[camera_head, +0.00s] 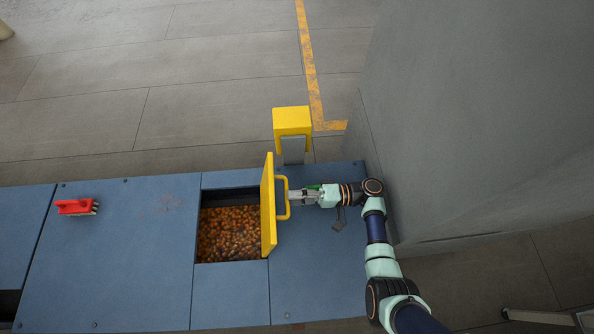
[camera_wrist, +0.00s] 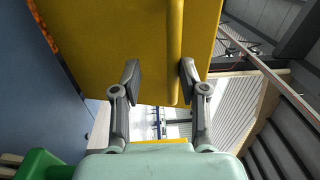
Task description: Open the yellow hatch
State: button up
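The yellow hatch (camera_head: 267,205) stands nearly upright on the blue bench, at the right edge of a rectangular opening, which is uncovered. Its yellow handle (camera_head: 286,181) sticks out from the side facing right. My gripper (camera_head: 292,196) is at the handle, coming from the right. In the wrist view, the hatch (camera_wrist: 110,40) fills the upper part, and the handle bar (camera_wrist: 175,45) runs down between the two fingers. My gripper (camera_wrist: 159,75) has its fingers apart, with the bar close to the right finger and a gap to the left one. Contact cannot be told.
Many amber bottles (camera_head: 230,232) fill the opening in the blue bench (camera_head: 130,260). A red brush (camera_head: 76,207) lies on the left. A yellow-topped post (camera_head: 292,121) stands behind the hatch. A large grey wall (camera_head: 480,110) rises to the right of my arm.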

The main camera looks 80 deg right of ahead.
jog(key=shift+s+r, duration=0.1)
jog(key=shift+r, duration=0.05)
dwell(0.3)
notch_tip(320, 180, up, 10)
dwell(0.3)
dwell(0.4)
jog(key=w+a+r+n+g+h+p, duration=0.2)
jog(key=w+a+r+n+g+p, duration=0.2)
jog(key=w+a+r+n, duration=0.5)
jog(key=w+a+r+n+g+h+p, duration=0.1)
jog(key=w+a+r+n+g+p, duration=0.2)
jog(key=w+a, duration=0.65)
jog(key=s+a+r+n+t+h+p, duration=0.2)
jog(key=s+a+r+h+p, duration=0.15)
jog(key=a+r, duration=0.8)
notch_tip(320, 180, up, 39)
jog(key=d+p, duration=0.1)
jog(key=p, duration=3.7)
jog(key=shift+w+d, duration=0.15)
jog(key=shift+w, duration=0.2)
